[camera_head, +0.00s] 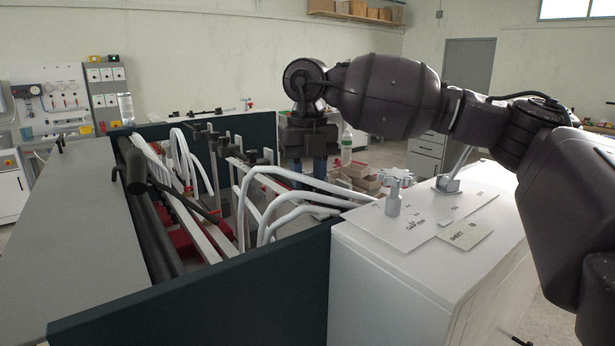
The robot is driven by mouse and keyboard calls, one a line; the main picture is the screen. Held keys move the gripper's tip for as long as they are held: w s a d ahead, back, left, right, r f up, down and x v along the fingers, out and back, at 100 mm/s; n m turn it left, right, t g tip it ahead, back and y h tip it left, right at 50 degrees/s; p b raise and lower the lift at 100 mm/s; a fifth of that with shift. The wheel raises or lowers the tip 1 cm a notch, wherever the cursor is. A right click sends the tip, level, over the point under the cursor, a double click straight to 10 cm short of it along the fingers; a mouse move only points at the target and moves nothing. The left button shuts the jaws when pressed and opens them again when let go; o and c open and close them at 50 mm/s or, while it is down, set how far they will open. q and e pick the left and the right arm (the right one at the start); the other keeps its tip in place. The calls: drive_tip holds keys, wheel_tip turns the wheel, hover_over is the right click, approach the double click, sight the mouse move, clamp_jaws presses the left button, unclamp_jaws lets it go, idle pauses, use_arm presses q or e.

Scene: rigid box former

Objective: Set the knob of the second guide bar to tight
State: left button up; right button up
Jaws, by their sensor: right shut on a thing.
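My right gripper (308,170) points straight down over the near side of the machine, at the end of a white guide bar (278,180) that carries black knobs (267,156). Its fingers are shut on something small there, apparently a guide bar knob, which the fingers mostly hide. I cannot read that knob's setting. Another bar with black clamps (200,133) lies farther back to the left. My left gripper is not in view.
White curved tubes (290,195) rise close beside the right gripper. Dark green side panels (215,290) enclose the machine. Brown cartons (357,178) lie behind.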

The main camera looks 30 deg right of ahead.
sight(308, 178)
drive_tip(key=shift+r+m, duration=0.1)
drive_tip(key=shift+m, duration=0.5)
drive_tip(key=o, duration=0.6)
drive_tip(key=shift+o, duration=0.2)
wheel_tip(308, 178, up, 11)
drive_tip(key=shift+b, duration=0.35)
idle(0.4)
